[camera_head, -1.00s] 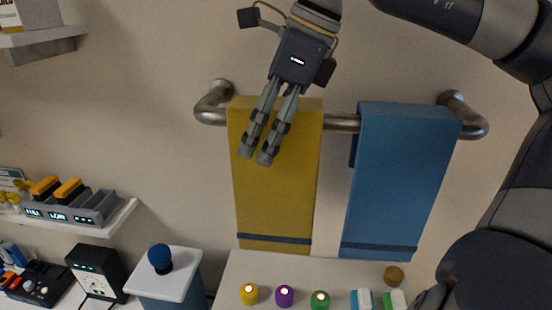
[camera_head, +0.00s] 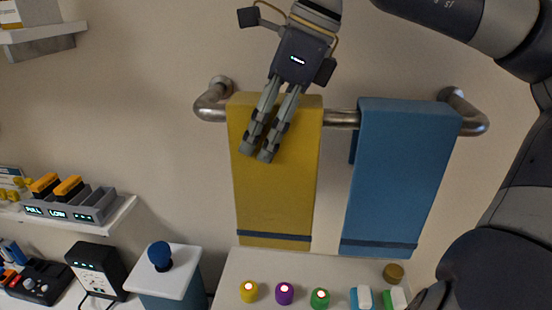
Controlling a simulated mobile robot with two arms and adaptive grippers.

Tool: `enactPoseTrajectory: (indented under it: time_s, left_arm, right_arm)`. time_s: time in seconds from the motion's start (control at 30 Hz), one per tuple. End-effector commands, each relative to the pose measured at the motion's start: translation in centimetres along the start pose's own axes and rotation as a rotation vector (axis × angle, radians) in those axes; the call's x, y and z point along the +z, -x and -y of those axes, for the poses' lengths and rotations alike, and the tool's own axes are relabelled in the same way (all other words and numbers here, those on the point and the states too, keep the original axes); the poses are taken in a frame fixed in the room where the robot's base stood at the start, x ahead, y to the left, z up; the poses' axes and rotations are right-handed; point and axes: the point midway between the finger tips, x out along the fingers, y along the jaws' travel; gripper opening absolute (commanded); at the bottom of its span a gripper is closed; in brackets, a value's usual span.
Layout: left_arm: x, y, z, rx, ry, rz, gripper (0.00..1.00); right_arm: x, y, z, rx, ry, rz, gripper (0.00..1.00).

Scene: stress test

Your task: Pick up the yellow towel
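The yellow towel (camera_head: 272,200) hangs folded over the metal rail on the wall, with a dark stripe near its lower edge. My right gripper (camera_head: 257,156) is in front of its upper left part, pointing down. Its two fingers are close together against the cloth and appear shut on it. The fingers cover part of the towel, and the exact pinch point is hidden. My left gripper is not in view.
A blue towel (camera_head: 400,180) hangs on the same metal rail (camera_head: 341,118), to the right. Below stands a white surface (camera_head: 240,270) with yellow, purple and green buttons. A shelf (camera_head: 112,214) and a blue-knobbed joystick (camera_head: 160,256) are at left. Bare wall lies left of the rail.

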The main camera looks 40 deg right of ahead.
Motion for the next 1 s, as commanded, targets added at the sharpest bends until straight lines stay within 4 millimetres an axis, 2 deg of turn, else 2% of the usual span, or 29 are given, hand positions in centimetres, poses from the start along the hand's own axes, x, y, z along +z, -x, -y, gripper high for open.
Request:
enactPoseTrajectory:
  time_s: [0.03, 0.13, 0.53, 0.63, 1.0]
  left_arm:
    - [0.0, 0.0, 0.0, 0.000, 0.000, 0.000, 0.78]
    - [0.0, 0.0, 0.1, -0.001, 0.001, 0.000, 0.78]
    - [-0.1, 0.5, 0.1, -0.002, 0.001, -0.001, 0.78]
    - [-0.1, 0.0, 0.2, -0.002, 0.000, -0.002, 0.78]
    - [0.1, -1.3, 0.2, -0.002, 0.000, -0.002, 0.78]
  right_arm:
    - [0.0, 0.0, 0.0, 0.000, 0.000, 0.000, 0.30]
    - [0.0, 0.0, 0.0, 0.000, 0.000, 0.000, 0.08]
    - [0.3, 0.7, 0.0, -0.001, 0.000, 0.002, 0.08]
    - [0.5, 1.1, 0.1, -0.004, -0.001, 0.000, 0.08]
    - [2.5, 6.0, 0.1, -0.003, -0.002, 0.000, 0.08]
